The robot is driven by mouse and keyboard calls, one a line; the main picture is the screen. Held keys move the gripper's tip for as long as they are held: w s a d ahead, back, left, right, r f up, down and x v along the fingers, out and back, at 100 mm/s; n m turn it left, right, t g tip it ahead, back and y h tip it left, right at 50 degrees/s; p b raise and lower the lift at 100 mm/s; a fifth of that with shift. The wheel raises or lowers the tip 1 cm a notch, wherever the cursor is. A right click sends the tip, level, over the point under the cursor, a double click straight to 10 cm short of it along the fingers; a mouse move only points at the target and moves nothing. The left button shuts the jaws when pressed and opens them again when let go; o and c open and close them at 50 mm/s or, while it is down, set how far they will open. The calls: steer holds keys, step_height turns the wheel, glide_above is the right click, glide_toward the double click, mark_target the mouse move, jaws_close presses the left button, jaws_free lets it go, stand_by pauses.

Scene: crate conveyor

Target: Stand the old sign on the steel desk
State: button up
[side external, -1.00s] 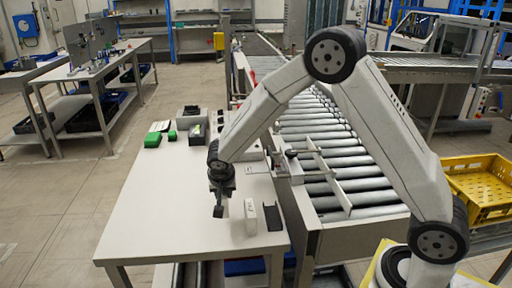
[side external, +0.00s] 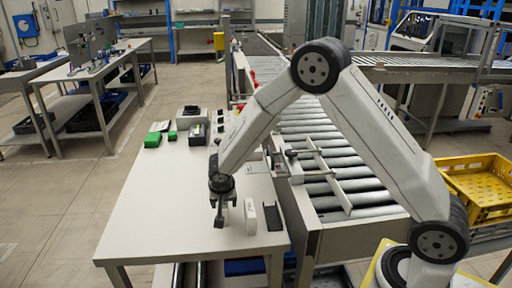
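The desk (side external: 160,222) has a pale top and stands left of the roller conveyor. My gripper (side external: 219,217) hangs low over its front right part, pointing down. Its fingers are small and dark here, and I cannot tell whether they are open or shut. A white upright block (side external: 251,217) stands just right of my gripper, apart from it. A dark flat piece (side external: 273,217) is right of the block, near the desk's right edge. I cannot tell which thing, if any, is the old sign; no lettering is readable.
Green boxes (side external: 153,139), a dark box (side external: 197,134) and a grey device (side external: 192,115) are at the desk's back. The roller conveyor (side external: 315,130) runs along its right side. A yellow crate (side external: 480,190) is at far right. The desk's left front is clear.

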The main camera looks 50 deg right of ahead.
steer(key=shift+r, duration=0.1)
steer(key=shift+v, duration=6.1)
steer(key=shift+s, duration=0.1)
steer(key=s+d+f+n+y, duration=0.1)
steer(key=s+n, duration=0.3)
steer(key=s, duration=0.4)
steer(key=s+d+f+n+y, duration=0.1)
steer(key=s+f+n+y, duration=0.1)
steer(key=s+n, duration=0.3)
steer(key=s, duration=0.4)
steer(key=shift+s+d+g, duration=0.25)
steer(key=shift+s+g, duration=0.05)
